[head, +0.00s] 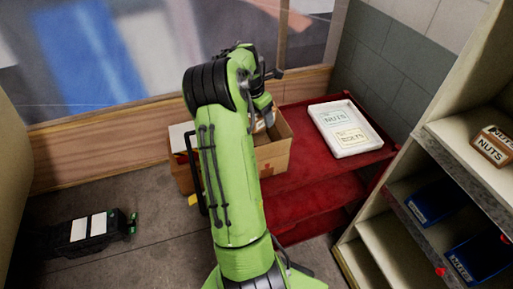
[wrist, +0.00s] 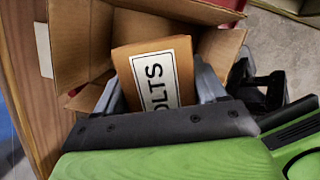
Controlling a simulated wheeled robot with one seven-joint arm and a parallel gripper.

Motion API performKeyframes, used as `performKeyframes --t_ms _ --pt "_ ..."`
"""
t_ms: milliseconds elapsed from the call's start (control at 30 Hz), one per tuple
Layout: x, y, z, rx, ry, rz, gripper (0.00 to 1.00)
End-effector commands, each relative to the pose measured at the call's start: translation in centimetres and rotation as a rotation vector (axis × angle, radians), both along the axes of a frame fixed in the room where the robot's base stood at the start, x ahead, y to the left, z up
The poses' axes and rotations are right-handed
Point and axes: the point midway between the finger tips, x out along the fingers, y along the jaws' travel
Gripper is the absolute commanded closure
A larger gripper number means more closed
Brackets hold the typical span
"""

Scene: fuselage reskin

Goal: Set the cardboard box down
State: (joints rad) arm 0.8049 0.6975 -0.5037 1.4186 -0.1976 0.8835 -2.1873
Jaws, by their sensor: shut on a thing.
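A small brown cardboard box with a white label ending in "OLTS" (wrist: 183,60) is between the two fingers of my gripper (wrist: 160,85) in the wrist view. My gripper is shut on it. A larger open cardboard box (head: 275,158) stands behind my green arm in the head view. Its flaps and walls (wrist: 75,45) surround the small box in the wrist view. I cannot tell whether the small box touches the larger box's floor. In the head view my arm hides most of the gripper and the small box.
A red cart (head: 305,180) carries a white tray (head: 370,148) with "NUTS" and "BOLTS" labels. A shelf unit (head: 375,250) at the right holds a "NUTS" box (head: 493,145) and blue bins (head: 480,258). A black device (head: 90,232) lies on the floor at left.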

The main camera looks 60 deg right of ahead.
Motion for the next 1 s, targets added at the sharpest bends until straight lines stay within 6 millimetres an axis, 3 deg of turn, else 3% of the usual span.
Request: performKeyframes --t_ms 33,300,567,733,1000 --pt "0.0 0.0 -1.6 0.000 -0.001 -0.001 0.87" --pt "-0.1 0.0 -7.4 0.000 0.000 -0.002 0.87" --pt "-0.1 0.1 -11.0 -0.001 0.001 -0.001 0.87" --pt "-0.2 0.2 -14.8 0.001 0.002 -0.001 0.87" --pt "-0.2 0.2 -18.6 0.000 0.002 -0.002 0.87"
